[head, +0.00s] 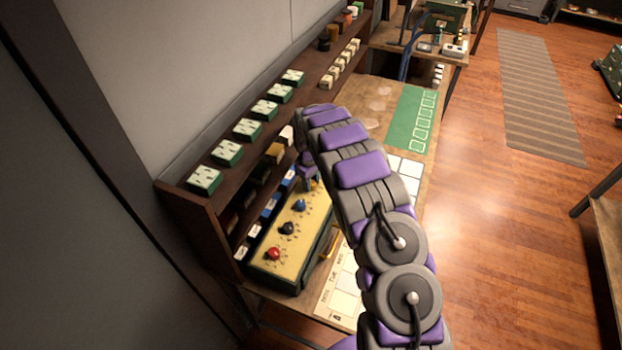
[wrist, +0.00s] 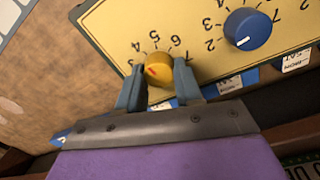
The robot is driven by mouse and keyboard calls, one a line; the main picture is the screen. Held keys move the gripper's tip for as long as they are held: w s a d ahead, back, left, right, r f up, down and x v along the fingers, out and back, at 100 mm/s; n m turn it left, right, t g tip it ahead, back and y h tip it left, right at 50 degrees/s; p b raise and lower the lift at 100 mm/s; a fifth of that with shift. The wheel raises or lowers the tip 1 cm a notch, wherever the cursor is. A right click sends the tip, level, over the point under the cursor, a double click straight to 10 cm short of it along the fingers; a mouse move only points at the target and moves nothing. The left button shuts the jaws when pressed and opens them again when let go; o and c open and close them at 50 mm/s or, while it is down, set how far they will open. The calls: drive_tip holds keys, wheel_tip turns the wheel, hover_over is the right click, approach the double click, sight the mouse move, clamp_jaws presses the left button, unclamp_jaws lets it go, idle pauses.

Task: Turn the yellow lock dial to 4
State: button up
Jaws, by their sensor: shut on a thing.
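The yellow lock dial (wrist: 159,66) sits on a yellow panel (wrist: 110,28) with numbers around it. My gripper (wrist: 157,76) has one finger on each side of the dial and is shut on it. In the head view, my gripper (head: 309,178) is at the far end of the panel (head: 272,268), and the dial is mostly hidden there.
A blue dial (wrist: 247,28) is close beside the yellow one. A black dial (head: 288,228) and a red dial (head: 273,253) are nearer on the same panel. A dark wooden shelf (head: 215,195) with green boxes runs along the wall behind.

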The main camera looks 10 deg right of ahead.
drive_tip(key=shift+w+r+n, duration=0.15)
drive_tip(key=shift+w+n, duration=0.05)
drive_tip(key=shift+n, duration=0.4)
drive_tip(key=o, duration=0.8)
drive_tip(key=shift+o, duration=1.1)
drive_tip(key=shift+s, duration=0.1)
wheel_tip(320, 180, up, 17)
drive_tip(key=shift+s+a, duration=0.25)
drive_tip(key=shift+a, duration=0.15)
